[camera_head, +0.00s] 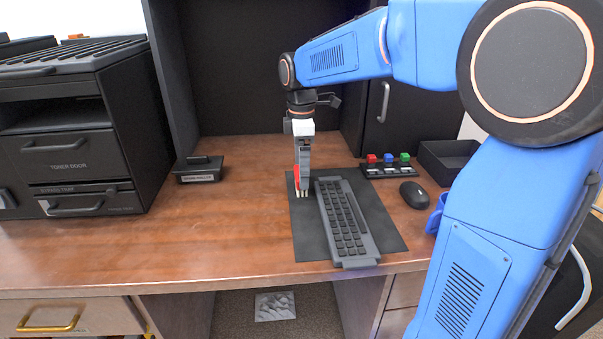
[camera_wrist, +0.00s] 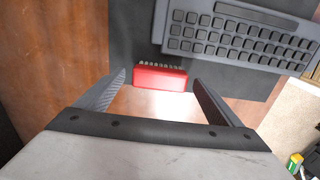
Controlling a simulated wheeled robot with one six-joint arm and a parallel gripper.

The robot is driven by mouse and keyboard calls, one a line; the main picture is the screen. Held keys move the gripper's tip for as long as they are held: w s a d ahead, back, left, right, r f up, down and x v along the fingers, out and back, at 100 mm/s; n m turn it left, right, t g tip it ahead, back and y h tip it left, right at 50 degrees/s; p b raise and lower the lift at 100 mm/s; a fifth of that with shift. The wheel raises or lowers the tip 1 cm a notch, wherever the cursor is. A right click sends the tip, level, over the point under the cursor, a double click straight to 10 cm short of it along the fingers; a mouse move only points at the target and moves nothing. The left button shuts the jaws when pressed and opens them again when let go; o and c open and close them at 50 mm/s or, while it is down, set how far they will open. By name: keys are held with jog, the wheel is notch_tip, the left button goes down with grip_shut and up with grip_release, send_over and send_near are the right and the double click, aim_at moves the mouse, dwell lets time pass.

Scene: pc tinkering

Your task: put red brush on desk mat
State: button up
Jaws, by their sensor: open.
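The red brush (camera_wrist: 160,78) lies between my fingertips in the wrist view, its pale bristles pointing onto the dark desk mat (camera_wrist: 135,35) and its red body at the mat's edge. In the head view the brush (camera_head: 297,182) shows partly behind my gripper, by the mat's left edge. The desk mat (camera_head: 306,232) lies flat on the desk. My gripper (camera_head: 304,190) points down there; its fingers (camera_wrist: 160,80) are apart, one on each side of the brush, with gaps visible. I cannot tell whether the brush rests on the mat or is raised.
A black keyboard (camera_head: 347,225) lies on the mat, right of my gripper. A mouse (camera_head: 414,195), a rack with coloured pieces (camera_head: 388,171) and a black tray (camera_head: 448,160) are to the right. A small black box (camera_head: 199,170) and printer (camera_head: 75,125) stand left. The front left desk is clear.

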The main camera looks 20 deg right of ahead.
notch_tip(320, 180, up, 10)
dwell(0.4)
jog(key=shift+f, duration=0.1)
dwell(0.4)
